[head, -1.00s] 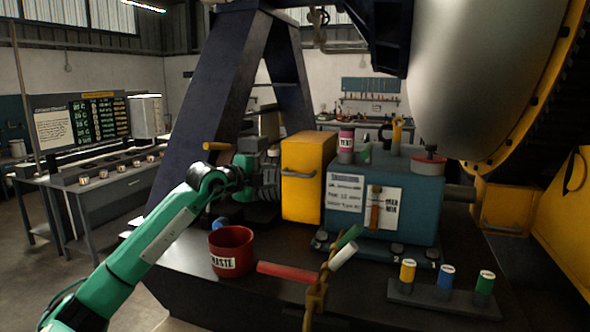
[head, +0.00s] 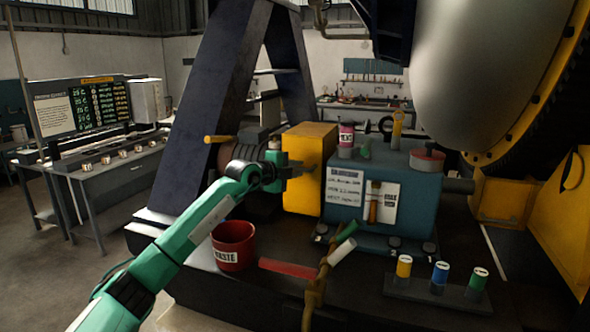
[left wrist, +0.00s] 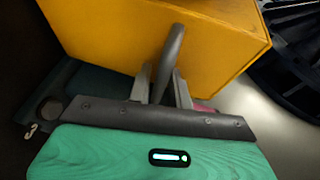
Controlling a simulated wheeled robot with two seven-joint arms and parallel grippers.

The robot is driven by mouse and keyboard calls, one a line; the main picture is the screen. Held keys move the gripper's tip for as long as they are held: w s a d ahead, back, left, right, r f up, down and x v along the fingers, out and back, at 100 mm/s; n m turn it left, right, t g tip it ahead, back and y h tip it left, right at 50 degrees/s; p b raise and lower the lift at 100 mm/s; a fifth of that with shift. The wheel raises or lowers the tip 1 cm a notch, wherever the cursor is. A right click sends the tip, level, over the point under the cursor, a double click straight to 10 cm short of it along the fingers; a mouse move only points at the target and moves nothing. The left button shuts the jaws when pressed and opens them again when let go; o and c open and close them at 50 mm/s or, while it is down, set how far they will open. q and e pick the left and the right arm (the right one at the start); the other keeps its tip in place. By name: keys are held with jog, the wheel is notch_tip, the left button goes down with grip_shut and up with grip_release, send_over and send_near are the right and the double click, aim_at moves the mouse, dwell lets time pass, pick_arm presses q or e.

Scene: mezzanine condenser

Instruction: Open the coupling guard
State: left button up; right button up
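The coupling guard (head: 305,195) is a yellow box with a dark bar handle, standing on the dark bench left of the blue-grey housing. It looks closed. My left gripper (head: 298,170) reaches the guard's front from the left, at the handle. In the left wrist view, the guard (left wrist: 110,35) fills the top, and its handle (left wrist: 172,55) runs between the two fingers of my left gripper (left wrist: 163,90). The fingers sit close on both sides and look shut on the handle; the contact is partly hidden. My right gripper is not in view.
A red waste cup (head: 233,246) stands below my left arm. The blue-grey housing (head: 345,205) adjoins the guard on the right.

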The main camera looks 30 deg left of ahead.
pick_arm(q)
grip_shut()
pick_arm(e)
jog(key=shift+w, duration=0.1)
pick_arm(q)
jog(key=shift+r, duration=0.1)
